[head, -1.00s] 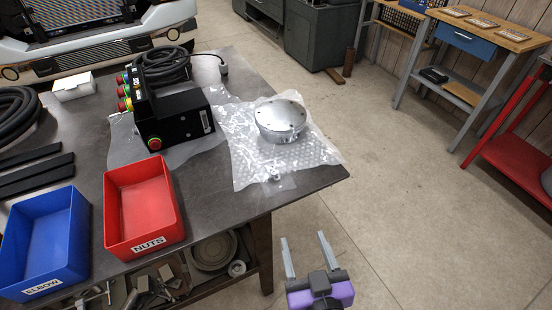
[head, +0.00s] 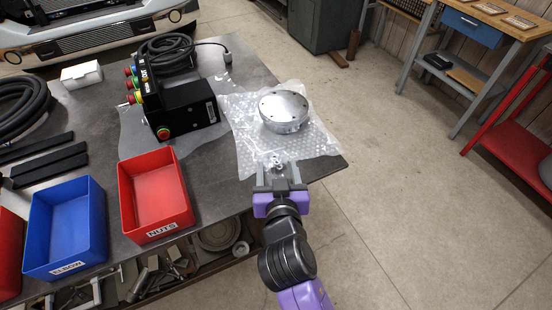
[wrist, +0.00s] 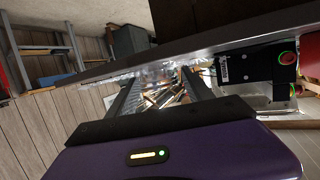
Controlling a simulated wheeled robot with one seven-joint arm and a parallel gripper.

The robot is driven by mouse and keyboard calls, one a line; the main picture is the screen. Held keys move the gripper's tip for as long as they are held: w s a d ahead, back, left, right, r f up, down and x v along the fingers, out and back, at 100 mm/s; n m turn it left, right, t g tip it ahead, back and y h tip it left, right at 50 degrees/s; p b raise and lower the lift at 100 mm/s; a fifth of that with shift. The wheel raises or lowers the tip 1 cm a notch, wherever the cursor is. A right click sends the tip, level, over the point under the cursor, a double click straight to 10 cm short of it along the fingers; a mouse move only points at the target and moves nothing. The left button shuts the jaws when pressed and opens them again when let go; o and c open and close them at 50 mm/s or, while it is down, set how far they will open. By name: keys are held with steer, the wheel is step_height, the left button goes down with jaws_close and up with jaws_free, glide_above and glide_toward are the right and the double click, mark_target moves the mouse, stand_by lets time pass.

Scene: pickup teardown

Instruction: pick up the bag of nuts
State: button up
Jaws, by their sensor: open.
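A small clear bag with shiny metal bits, which looks like the bag of nuts (head: 276,160), lies at the front edge of the bubble wrap near the table's front right corner. My gripper (head: 278,172) is open in front of the table edge, with its two fingers pointing at the bag, one to each side of it in the picture. In the wrist view my gripper (wrist: 163,88) has its fingers apart, with shiny, cluttered shapes between them. I cannot tell whether the fingers touch the bag, or how high they are above the table.
A round metal part (head: 284,110) sits on the bubble wrap (head: 240,125) just behind the bag. A black control box (head: 185,108) stands to the left. A red bin labelled NUTS (head: 154,236) and a blue bin (head: 68,264) stand at the front left.

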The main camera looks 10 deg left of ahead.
steer(key=shift+x, duration=0.9)
jaws_close()
